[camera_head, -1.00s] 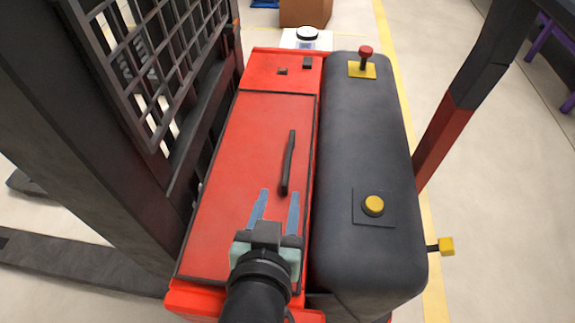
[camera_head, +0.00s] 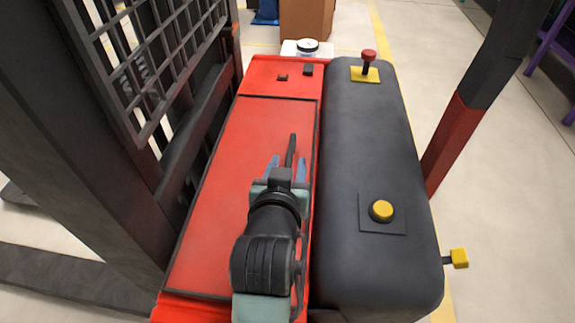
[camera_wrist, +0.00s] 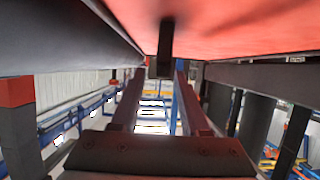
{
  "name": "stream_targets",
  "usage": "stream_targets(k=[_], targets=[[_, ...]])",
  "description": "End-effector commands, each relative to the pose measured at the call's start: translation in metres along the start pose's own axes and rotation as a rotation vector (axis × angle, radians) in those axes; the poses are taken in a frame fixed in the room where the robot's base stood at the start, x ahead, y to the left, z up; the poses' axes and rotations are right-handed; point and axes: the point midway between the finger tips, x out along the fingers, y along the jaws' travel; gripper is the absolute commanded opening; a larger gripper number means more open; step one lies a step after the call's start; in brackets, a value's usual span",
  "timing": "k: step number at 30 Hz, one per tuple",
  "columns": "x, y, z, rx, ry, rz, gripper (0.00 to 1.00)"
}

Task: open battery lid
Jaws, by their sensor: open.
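The battery lid (camera_head: 235,165) is a flat red panel on top of the red machine, lying closed in its dark frame. Its black bar handle (camera_head: 292,146) stands along the right side of the lid. My gripper (camera_head: 287,163) is open over the lid, with its blue fingers on either side of the handle's near end. In the wrist view the red lid (camera_wrist: 225,25) fills the top, and the dark handle (camera_wrist: 165,45) hangs at the middle, between the two finger lines. My gripper's near hand and arm hide the lower lid. Contact with the handle cannot be told.
A rounded dark grey housing (camera_head: 370,130) with a yellow button (camera_head: 381,210) and a red knob (camera_head: 368,56) runs along the right of the lid. A dark mast with a grille (camera_head: 150,60) stands close on the left. A red and black post (camera_head: 455,140) rises at right.

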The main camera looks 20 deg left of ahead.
Motion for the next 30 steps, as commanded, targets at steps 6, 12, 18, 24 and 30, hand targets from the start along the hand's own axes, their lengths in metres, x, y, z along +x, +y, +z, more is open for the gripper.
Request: stream_targets(k=[6, 12, 18, 24, 30], targets=[[0.0006, 0.0, -0.0001, 0.0, 0.0, 0.0, 0.45], [0.0005, 0.0, 0.0, 0.0, 0.0, 0.0, 0.16], [0.0004, 0.0, 0.0001, 0.0, 0.0, 0.0, 0.0], [0.0004, 0.0001, 0.0002, 0.0, 0.0, 0.0, 0.0], [0.0004, 0.0001, 0.0003, 0.0, -0.001, 0.0, 0.0]])
